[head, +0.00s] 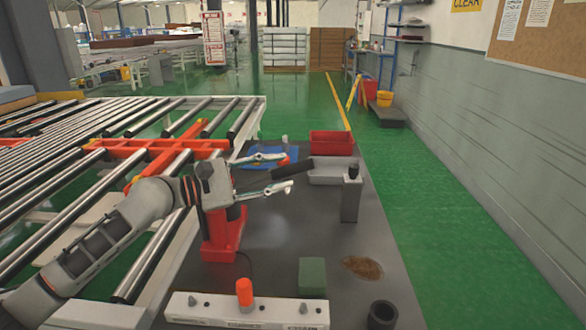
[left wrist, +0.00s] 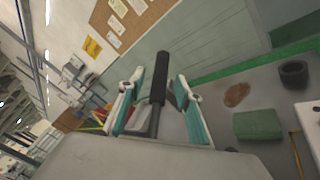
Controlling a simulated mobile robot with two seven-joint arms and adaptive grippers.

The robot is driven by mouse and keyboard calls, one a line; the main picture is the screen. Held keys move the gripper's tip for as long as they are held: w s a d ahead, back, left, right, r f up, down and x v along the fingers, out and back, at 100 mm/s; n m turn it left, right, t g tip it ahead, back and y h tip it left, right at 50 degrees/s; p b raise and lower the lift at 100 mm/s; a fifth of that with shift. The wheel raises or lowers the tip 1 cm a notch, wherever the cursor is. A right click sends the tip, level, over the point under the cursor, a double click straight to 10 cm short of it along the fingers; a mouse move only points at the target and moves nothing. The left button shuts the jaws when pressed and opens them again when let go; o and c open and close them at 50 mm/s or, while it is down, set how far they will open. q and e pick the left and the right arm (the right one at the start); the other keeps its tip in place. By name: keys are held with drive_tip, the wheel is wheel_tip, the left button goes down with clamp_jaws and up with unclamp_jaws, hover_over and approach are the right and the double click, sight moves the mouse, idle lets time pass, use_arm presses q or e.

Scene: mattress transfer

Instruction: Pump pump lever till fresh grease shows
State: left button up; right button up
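The pump lever has a black grip (head: 298,168). It also shows in the left wrist view (left wrist: 160,82), where it stands between my left gripper's two fingers. My left gripper (head: 277,173) is open, its teal-and-white fingers spread on either side of the grip; I see a gap to each finger in the left wrist view (left wrist: 160,103). A red stand (head: 221,238) is on the dark bench just below the gripper; the arm hides how the lever joins it. A brown smear (head: 362,267) lies on the bench; I cannot tell if it is grease. My right gripper is out of view.
A white bar (head: 205,308) with an orange knob (head: 244,292) lies at the bench front. Near it are a green block (head: 312,275) and black ring (head: 381,315). A grey post (head: 351,198), grey tray (head: 325,176) and red bin (head: 331,143) stand behind. The roller conveyor (head: 150,165) is left.

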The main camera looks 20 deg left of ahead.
sight(285, 171)
use_arm(q)
drive_tip(key=x, duration=0.2)
drive_tip(key=shift+w+d, duration=0.2)
drive_tip(key=shift+w, duration=0.05)
drive_tip(key=shift+w+d+f, duration=0.1)
drive_tip(key=shift+w+d, duration=0.35)
drive_tip(key=shift+d, duration=0.05)
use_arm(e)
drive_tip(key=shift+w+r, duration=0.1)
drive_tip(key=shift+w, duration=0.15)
